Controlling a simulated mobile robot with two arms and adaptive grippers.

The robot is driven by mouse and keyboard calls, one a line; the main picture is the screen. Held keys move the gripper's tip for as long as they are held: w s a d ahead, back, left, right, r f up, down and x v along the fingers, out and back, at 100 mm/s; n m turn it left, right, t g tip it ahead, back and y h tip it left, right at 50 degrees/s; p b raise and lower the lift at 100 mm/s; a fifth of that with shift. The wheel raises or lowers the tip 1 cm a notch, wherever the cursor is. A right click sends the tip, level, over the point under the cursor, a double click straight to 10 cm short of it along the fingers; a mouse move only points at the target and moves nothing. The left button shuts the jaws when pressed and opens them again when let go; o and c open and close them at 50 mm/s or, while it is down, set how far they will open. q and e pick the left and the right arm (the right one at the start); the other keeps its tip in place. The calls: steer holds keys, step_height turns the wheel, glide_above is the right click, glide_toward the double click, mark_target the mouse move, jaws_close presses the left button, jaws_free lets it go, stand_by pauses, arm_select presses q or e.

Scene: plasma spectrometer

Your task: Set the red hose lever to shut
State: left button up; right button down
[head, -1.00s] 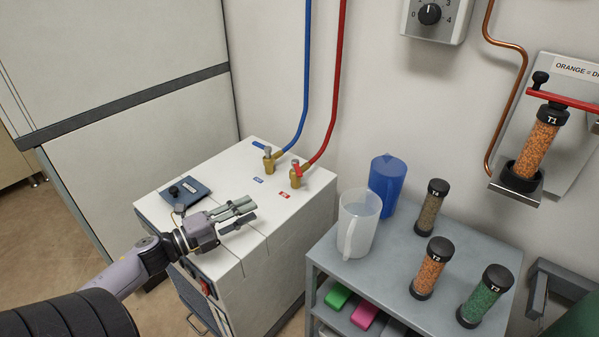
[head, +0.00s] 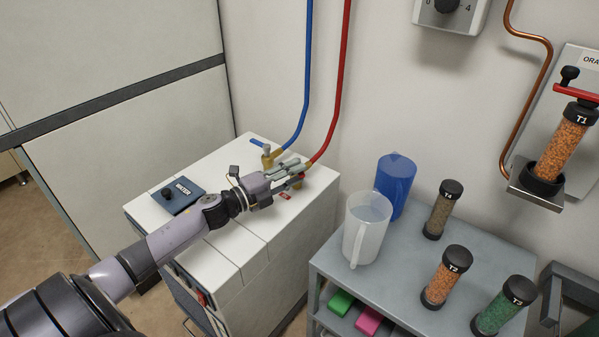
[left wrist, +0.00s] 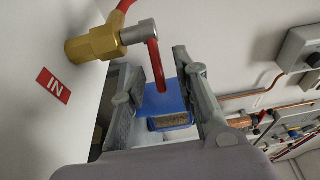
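The red hose (head: 337,105) comes down to a brass valve on the white cabinet top; my left gripper (head: 292,172) largely covers this valve in the head view. In the left wrist view, the brass valve (left wrist: 92,44) has a grey stem cap with the red lever (left wrist: 156,66) sticking out from it. A red "IN" label (left wrist: 54,86) lies beside the valve. My left gripper (left wrist: 168,72) is open, with the red lever's end between its two fingers. A gap shows on the right finger's side; contact with the left finger is unclear. My right gripper is out of view.
The blue hose's brass valve (head: 267,157) with its blue lever stands close behind my left gripper. A dark blue panel (head: 178,195) lies on the cabinet's left side. A clear jug (head: 366,232), a blue jug (head: 397,185) and several filled tubes stand on the grey cart at right.

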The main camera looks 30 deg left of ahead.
arm_select(q)
steer(key=shift+x, duration=1.15)
steer(key=shift+s, duration=0.1)
steer(key=shift+c, duration=0.5)
jaws_close()
